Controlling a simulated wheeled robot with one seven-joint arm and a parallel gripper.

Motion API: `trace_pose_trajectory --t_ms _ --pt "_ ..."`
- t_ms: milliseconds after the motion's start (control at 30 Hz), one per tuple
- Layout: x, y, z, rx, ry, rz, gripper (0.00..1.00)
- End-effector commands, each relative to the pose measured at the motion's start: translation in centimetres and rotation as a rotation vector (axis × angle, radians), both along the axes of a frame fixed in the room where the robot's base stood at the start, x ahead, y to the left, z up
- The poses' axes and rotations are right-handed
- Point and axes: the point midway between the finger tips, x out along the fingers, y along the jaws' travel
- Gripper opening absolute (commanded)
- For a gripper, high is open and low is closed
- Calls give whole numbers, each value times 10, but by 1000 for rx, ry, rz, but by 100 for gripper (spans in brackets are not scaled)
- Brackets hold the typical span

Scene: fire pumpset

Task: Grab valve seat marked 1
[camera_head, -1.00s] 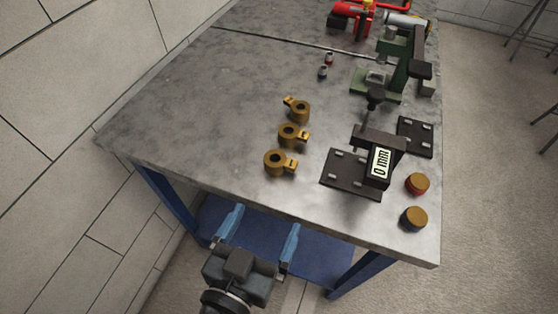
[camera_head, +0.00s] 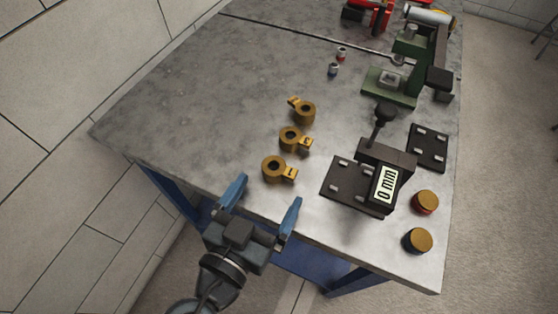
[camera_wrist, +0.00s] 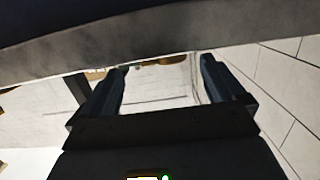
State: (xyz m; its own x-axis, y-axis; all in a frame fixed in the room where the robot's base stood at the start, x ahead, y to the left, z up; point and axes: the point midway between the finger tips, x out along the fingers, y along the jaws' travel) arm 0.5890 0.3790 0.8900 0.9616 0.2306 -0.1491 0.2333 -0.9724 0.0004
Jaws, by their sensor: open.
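Three brass valve seats, each a ring with a side tab, lie on the grey table in a short row in the head view: a front one (camera_head: 274,169), a middle one (camera_head: 291,139) and a far one (camera_head: 303,111). The tabs of the front and middle ones bear dark marks, too small to read, so I cannot tell which is marked 1. My gripper (camera_head: 265,194) is open and empty at the table's near edge, just short of the front seat. In the wrist view, its two fingers (camera_wrist: 164,68) stand apart with nothing held between them.
The grey table (camera_head: 190,90) has free room left of the seats. A green press (camera_head: 391,85) and two small pieces (camera_head: 333,69) lie farther back.

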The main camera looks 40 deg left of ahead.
Motion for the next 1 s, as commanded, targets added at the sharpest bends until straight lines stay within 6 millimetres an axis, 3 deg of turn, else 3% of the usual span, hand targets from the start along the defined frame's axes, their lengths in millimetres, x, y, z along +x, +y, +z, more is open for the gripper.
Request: trace_pose_trajectory --t_ms 500,800,1000 --pt "59 18 -5 1 1 0 96" --pt "65 19 -8 1 0 1 96" --pt "65 19 -8 0 0 1 79"
